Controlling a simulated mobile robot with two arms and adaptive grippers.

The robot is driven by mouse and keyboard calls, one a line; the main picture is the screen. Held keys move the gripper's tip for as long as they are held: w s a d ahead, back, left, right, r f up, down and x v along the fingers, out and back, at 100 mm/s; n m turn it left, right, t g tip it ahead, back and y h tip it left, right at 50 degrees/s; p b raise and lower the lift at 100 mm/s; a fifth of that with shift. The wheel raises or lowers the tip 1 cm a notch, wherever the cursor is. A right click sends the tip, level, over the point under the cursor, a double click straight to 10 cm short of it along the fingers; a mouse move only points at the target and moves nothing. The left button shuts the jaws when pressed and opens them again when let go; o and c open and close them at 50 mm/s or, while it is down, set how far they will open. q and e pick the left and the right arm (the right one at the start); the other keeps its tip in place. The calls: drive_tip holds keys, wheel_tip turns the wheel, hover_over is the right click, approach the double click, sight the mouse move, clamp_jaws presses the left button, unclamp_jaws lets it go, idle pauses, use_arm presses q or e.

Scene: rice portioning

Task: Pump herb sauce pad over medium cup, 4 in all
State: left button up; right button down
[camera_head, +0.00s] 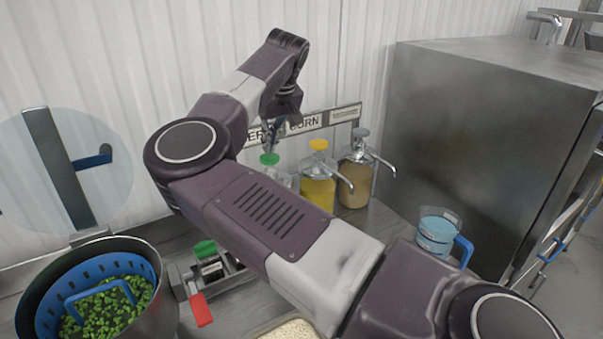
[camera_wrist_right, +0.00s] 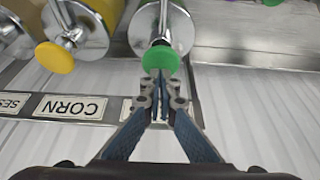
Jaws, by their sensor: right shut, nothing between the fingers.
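The herb sauce pump has a green top (camera_head: 269,159) and a clear body partly hidden behind my right arm in the head view. Its green top also shows in the right wrist view (camera_wrist_right: 161,60). My right gripper (camera_head: 272,138) is shut and empty, with its fingertips right at the green top, above it in the head view. In the right wrist view the closed fingertips (camera_wrist_right: 160,82) overlap the green top's edge; I cannot tell if they press on it. A clear measuring cup with a blue handle (camera_head: 437,233) stands at the right; I cannot tell if it is the medium cup.
A yellow-topped pump (camera_head: 319,185) and a tan sauce pump (camera_head: 355,180) stand right of the green one. A pot (camera_head: 165,300) with a blue basket of green vegetables is at lower left. A red-handled tool (camera_head: 201,308) lies near it. A steel cabinet (camera_head: 480,130) bounds the right.

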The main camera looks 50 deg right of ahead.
sight(270, 158)
drive_tip(key=shift+f+b, duration=1.25)
drive_tip(key=shift+f, duration=0.7)
drive_tip(key=shift+a, duration=0.1)
drive_tip(key=shift+r, duration=0.1)
drive_tip(key=shift+r+p, duration=1.3)
drive_tip(key=shift+r, duration=0.65)
wheel_tip(270, 158, up, 6)
drive_tip(key=p, duration=0.4)
